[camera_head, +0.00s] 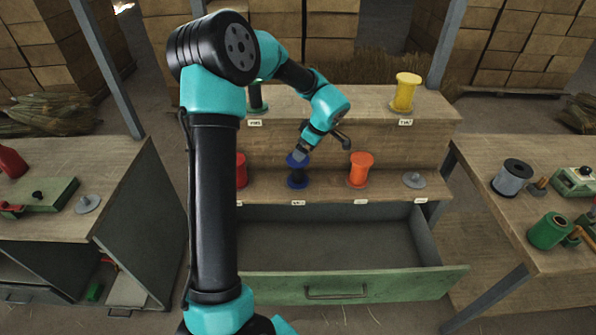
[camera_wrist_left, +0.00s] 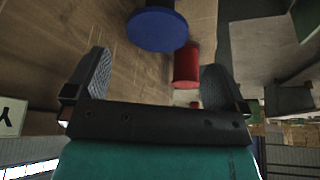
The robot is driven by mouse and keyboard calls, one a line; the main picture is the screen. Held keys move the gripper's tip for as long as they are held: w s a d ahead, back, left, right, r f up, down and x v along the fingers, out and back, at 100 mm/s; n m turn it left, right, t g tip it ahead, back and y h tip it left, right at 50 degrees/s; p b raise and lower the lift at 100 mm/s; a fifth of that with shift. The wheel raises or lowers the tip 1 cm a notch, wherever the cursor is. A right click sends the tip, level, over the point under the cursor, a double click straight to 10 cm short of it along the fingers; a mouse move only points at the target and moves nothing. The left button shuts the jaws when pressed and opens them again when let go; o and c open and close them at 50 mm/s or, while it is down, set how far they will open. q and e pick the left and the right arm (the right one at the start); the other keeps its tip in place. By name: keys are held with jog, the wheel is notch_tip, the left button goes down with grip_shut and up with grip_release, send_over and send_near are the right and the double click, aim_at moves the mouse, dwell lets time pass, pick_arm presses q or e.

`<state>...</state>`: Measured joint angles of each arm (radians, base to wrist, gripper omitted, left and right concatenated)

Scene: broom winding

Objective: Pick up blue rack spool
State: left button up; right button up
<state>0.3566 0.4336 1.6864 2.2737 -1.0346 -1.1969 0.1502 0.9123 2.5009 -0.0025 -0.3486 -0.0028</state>
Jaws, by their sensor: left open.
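The blue spool (camera_head: 298,178) stands upright on the lower step of the wooden rack (camera_head: 330,187), between a red spool (camera_head: 241,170) and an orange spool (camera_head: 360,170). My left gripper (camera_head: 300,152) is right at the top of the blue spool and partly covers it. In the left wrist view, the blue spool (camera_wrist_left: 157,28) shows its round end beyond the open fingers of my left gripper (camera_wrist_left: 157,75). Nothing is between the fingers. The red spool (camera_wrist_left: 187,66) lies near the right finger in that view. I cannot tell whether a finger touches the blue spool. My right gripper is not in view.
A yellow spool (camera_head: 406,92) and a dark green spool (camera_head: 256,98) stand on the upper step. A grey holder (camera_head: 414,180) on the lower step is empty. Below, a green-fronted drawer (camera_head: 350,287) is open and empty. Side tables hold tools and spools.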

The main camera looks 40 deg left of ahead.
aim_at(298, 171)
pick_arm(q)
jog(key=shift+x, duration=2.25)
jog(key=shift+x, duration=2.65)
jog(key=shift+w, duration=0.1)
jog(key=c, duration=1)
jog(key=shift+r, duration=0.1)
